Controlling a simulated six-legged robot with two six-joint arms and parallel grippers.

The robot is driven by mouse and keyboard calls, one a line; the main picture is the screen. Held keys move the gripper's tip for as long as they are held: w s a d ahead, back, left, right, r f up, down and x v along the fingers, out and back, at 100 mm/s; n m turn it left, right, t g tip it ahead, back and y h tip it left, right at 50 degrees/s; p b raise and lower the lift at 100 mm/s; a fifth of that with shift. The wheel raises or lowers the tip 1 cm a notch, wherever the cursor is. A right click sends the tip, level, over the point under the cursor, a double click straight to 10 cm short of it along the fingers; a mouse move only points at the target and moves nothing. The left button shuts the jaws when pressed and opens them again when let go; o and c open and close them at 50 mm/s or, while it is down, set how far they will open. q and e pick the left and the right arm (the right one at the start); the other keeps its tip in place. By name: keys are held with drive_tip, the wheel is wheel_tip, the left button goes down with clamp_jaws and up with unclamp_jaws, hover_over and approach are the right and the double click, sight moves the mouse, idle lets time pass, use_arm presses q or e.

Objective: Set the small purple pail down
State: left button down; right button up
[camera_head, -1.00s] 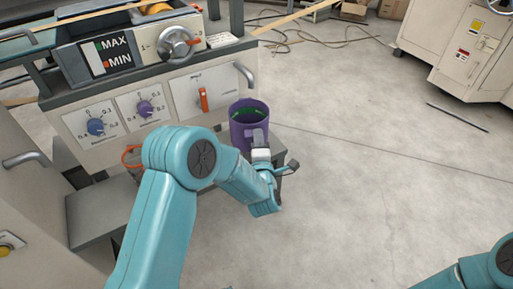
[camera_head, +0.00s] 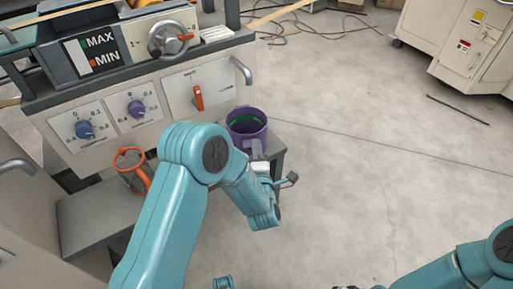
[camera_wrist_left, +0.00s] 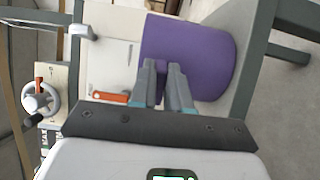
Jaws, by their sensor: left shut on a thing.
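The small purple pail (camera_head: 246,124) is upright, with green showing inside it, in front of the right end of the machine panel. My left gripper (camera_head: 257,157) is at its near side. In the left wrist view the pail (camera_wrist_left: 195,52) appears sideways, and my left gripper (camera_wrist_left: 162,88) has its fingers shut on a purple part at the pail's side. I cannot tell whether the pail's bottom touches the grey shelf (camera_head: 85,215). My right arm shows at the lower right, but its fingertips are not clear.
An orange-handled tool (camera_head: 133,168) stands on the shelf to the left. The machine panel has blue and purple knobs, an orange lever (camera_head: 198,97) and a handwheel (camera_head: 169,39). A metal handle (camera_head: 241,70) juts out above the pail. The floor to the right is mostly clear.

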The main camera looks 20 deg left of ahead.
use_arm(q)
drive_tip(key=shift+f+b, duration=0.2)
drive_tip(key=shift+b, duration=0.1)
drive_tip(key=c, duration=1.1)
unclamp_jaws()
drive_tip(key=shift+r, duration=0.1)
